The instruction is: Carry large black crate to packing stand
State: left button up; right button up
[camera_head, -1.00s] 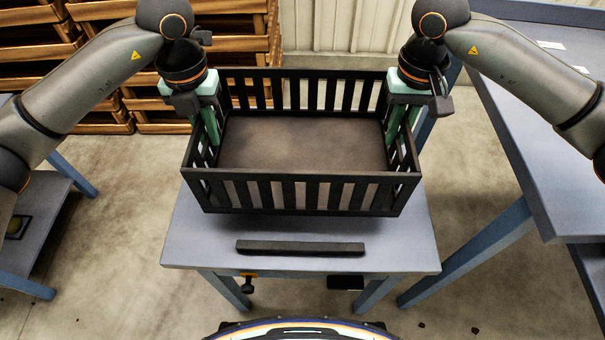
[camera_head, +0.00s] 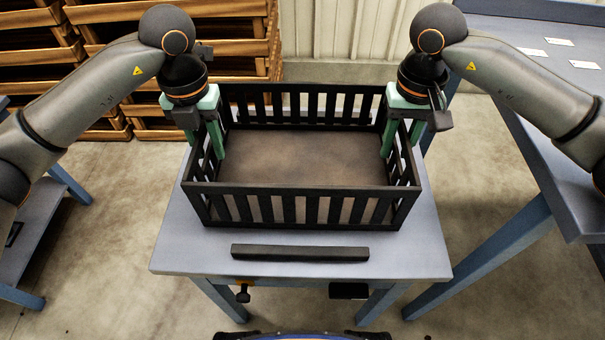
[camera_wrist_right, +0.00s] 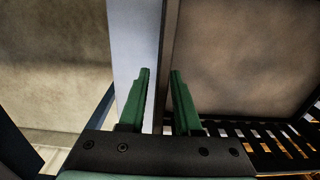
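The large black slatted crate (camera_head: 300,190) is upright and empty, resting on the blue-grey stand (camera_head: 185,255) in the middle of the head view. My left gripper (camera_head: 206,146) is at the crate's left end wall, fingers spread, one on each side of the wall. My right gripper (camera_head: 402,143) straddles the right end wall in the same way. In the right wrist view the right gripper's green fingers (camera_wrist_right: 160,85) stand apart with the crate's wall (camera_wrist_right: 169,50) between them and a gap on the outer side.
A black bar (camera_head: 300,253) lies along the stand's front, just before the crate. A higher blue table (camera_head: 540,130) is at the right, and a lower blue table (camera_head: 35,215) at the left. Wooden crates (camera_head: 110,70) are stacked at the back left.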

pick_arm(q)
jog(key=shift+o, duration=0.3)
pick_arm(e)
jog(key=shift+o, duration=0.3)
pick_arm(q)
notch_tip(320, 180, up, 31)
jog(key=p, duration=3.1)
pick_arm(e)
notch_tip(320, 180, up, 42)
jog(key=shift+r, duration=0.15)
